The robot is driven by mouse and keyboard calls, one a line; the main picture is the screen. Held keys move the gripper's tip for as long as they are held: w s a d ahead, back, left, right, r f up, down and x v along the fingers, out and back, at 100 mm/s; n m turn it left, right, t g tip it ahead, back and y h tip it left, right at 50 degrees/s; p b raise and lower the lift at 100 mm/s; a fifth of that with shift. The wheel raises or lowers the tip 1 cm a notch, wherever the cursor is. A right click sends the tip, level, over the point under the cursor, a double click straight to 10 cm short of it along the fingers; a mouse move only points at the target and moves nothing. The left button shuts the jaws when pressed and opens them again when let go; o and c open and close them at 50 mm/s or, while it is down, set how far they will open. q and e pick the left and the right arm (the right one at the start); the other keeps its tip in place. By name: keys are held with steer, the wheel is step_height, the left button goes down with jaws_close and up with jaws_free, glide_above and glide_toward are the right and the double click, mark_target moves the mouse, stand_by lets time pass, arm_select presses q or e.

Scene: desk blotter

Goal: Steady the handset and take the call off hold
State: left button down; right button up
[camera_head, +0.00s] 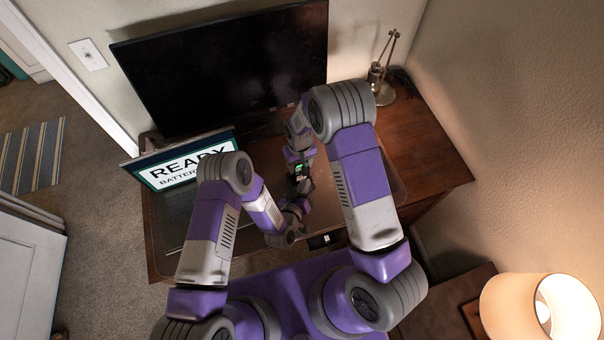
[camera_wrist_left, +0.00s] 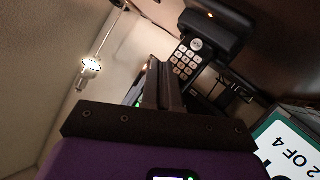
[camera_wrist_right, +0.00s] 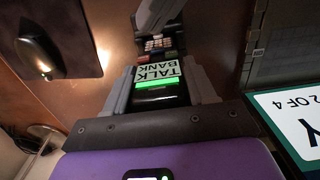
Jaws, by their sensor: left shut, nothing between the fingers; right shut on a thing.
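The black handset (camera_head: 299,168) is above the middle of the desk, its green-lit display showing in the head view. In the right wrist view the handset (camera_wrist_right: 158,92) shows a display reading "TALK BANK" upside down, a green bar and small keys beyond. My right gripper (camera_wrist_right: 162,92) is shut on the handset, one finger on each side of the display end. My left gripper (camera_wrist_left: 165,75) is shut and empty. Its grey tips appear over the keypad end in the right wrist view; whether they touch is unclear. Pale keys (camera_wrist_left: 186,62) show beside them in the left wrist view.
A screen reading "READY" (camera_head: 185,163) stands at the desk's left. A large dark monitor (camera_head: 220,65) is at the back. A brass lamp (camera_head: 381,92) stands at the back right. The wooden desk (camera_head: 436,160) is clear at the right.

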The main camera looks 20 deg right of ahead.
arm_select(q)
steer(key=s, duration=0.5)
steer(key=shift+d, duration=0.25)
stand_by(0.8)
arm_select(e)
steer(key=o, duration=1.2)
step_height(320, 180, up, 12)
